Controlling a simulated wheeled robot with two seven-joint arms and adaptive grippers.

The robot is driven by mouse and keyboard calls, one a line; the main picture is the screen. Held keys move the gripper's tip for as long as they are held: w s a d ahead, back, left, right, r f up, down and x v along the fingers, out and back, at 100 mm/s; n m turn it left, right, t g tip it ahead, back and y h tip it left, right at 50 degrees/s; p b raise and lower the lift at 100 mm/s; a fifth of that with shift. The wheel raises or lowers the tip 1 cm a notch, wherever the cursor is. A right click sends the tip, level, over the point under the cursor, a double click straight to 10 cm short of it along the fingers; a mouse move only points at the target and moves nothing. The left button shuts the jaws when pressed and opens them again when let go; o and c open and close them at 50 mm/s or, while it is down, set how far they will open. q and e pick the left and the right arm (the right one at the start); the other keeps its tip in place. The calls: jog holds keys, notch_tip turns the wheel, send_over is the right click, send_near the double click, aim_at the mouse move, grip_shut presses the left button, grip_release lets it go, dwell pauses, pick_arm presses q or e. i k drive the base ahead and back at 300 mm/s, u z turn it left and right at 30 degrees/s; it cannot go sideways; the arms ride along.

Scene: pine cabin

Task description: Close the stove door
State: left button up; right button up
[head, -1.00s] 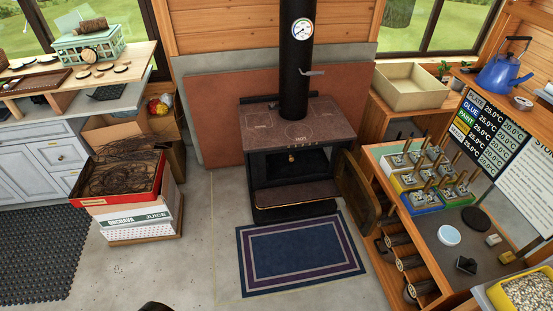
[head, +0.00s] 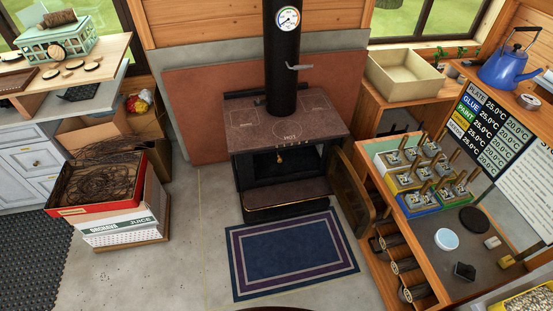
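The black stove (head: 290,140) stands against the back wall with its flue pipe (head: 284,75) rising from the top. Its door (head: 352,190) is swung wide open to the right, standing out from the front and close to the wooden shelf unit. The dark firebox opening (head: 270,165) is exposed above a front ledge (head: 285,193). Neither of my grippers shows in the head view.
A blue rug (head: 292,254) lies on the concrete floor before the stove. A wooden workbench (head: 420,235) with trays and logs stands right, near the door. A red-rimmed box of twigs (head: 105,190) stands left. Floor between box and rug is clear.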

aim_at(351, 195)
jog(key=z, duration=0.5)
jog(key=i, duration=0.9)
jog(key=u, duration=0.25)
